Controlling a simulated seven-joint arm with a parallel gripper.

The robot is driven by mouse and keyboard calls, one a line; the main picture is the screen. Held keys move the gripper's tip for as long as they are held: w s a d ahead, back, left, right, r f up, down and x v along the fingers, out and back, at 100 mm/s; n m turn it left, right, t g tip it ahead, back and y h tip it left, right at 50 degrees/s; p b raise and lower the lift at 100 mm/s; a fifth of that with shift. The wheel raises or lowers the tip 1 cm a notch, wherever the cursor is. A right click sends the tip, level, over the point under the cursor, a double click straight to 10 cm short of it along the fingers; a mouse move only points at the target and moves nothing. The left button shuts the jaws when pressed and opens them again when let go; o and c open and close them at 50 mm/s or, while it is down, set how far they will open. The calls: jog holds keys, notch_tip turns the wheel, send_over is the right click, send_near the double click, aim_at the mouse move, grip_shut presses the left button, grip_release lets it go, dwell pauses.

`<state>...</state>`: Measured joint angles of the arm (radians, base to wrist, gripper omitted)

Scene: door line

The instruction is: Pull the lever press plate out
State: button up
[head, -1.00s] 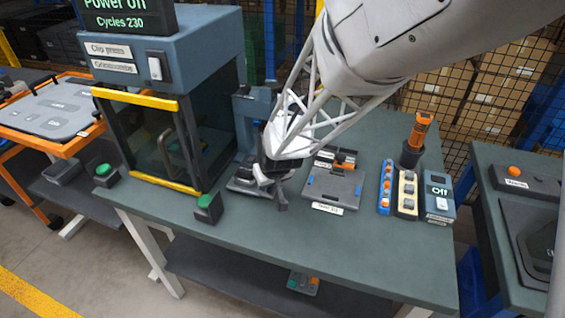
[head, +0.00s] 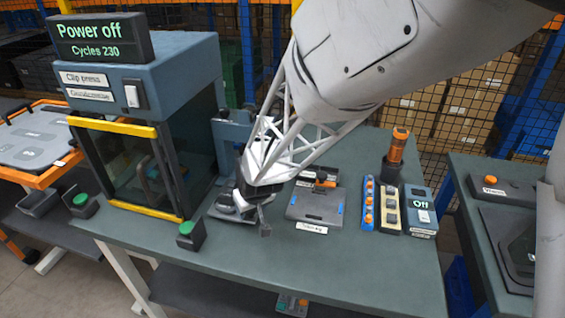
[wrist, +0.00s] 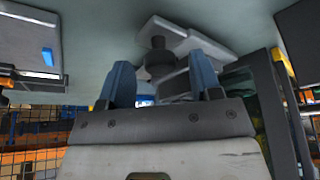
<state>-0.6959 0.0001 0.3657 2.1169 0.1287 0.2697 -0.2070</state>
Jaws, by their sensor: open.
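The lever press (head: 233,132) is a blue-grey upright stand on the bench, right of the glass-fronted clip press. Its plate (head: 222,213) is pale grey and low at the stand's foot, partly hidden by my arm. In the wrist view, the light plate (wrist: 178,38) and a dark round ram (wrist: 158,60) show beyond my fingers. My gripper (head: 254,208) is low in front of the lever press. In the wrist view, my gripper (wrist: 160,65) has its two blue fingers apart, with nothing clearly held between them. I cannot tell whether they touch the plate.
The clip press (head: 140,125) stands left, with a green button box (head: 190,236) near its front corner. A grey tray fixture (head: 316,205), a blue strip (head: 368,204) and a small "Off" display box (head: 420,212) are right. The bench front (head: 330,265) is clear.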

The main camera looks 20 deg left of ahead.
jog(key=v, duration=0.7)
jog(key=shift+r, duration=0.3)
jog(key=shift+s, duration=0.1)
jog(key=shift+d, duration=0.1)
jog(key=d+r+m+h, duration=0.1)
jog(key=d+r, duration=0.2)
jog(key=d, duration=0.4)
jog(key=d+r+m, duration=0.1)
jog(key=d+r, duration=0.2)
jog(key=d, duration=0.4)
jog(key=s+d+r+m+h, duration=0.1)
jog(key=s+d+r+m, duration=0.2)
jog(key=s+d, duration=0.6)
jog(key=s+d+r+m+h, duration=0.1)
jog(key=s+d+r+m, duration=0.3)
jog(key=s+d, duration=0.5)
jog(key=d, duration=0.8)
jog(key=shift+d+r+g, duration=0.25)
jog(key=shift+d+g, duration=0.05)
jog(key=shift+d, duration=0.05)
jog(key=shift+s, duration=0.1)
dwell(0.4)
